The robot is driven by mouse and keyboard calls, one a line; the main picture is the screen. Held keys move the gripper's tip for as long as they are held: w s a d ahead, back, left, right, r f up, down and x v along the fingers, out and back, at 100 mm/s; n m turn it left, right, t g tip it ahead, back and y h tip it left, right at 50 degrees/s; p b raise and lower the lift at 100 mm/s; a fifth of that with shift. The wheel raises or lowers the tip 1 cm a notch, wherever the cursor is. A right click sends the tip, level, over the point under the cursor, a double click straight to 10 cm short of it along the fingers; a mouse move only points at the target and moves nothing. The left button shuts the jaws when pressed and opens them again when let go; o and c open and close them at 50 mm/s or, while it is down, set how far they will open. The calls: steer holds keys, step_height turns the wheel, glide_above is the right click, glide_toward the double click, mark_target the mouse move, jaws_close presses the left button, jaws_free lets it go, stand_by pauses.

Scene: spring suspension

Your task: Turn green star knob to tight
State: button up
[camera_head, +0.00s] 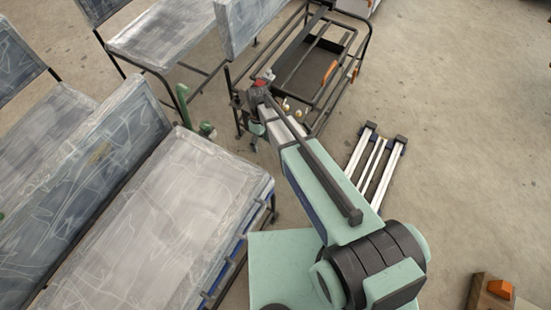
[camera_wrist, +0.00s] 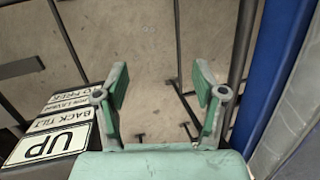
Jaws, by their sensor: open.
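My gripper (camera_wrist: 160,88) is open and empty in the wrist view, its two green fingers spread wide over concrete floor and dark rods. No green star knob can be clearly made out in either view. In the head view, a small green part (camera_head: 207,130) sits by the corner of the near bench, and a taller green part (camera_head: 182,96) stands just behind it. I cannot tell whether either is the knob. The end of my arm reaches up to the dark rail frame, right of these green parts; my fingers are not clear there.
In the wrist view, a label plate (camera_wrist: 52,137) reading "UP" and "BACK TILT" lies at left, and a blue rail (camera_wrist: 272,70) runs along the right. In the head view, worn seats (camera_head: 165,220) fill the left, and a black rail frame (camera_head: 330,60) stands ahead.

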steer(key=s+d+f+m, duration=0.3)
steer(key=s+d, duration=0.2)
steer(key=s, duration=0.1)
steer(key=shift+s+d+p, duration=0.25)
steer(key=shift+p, duration=0.15)
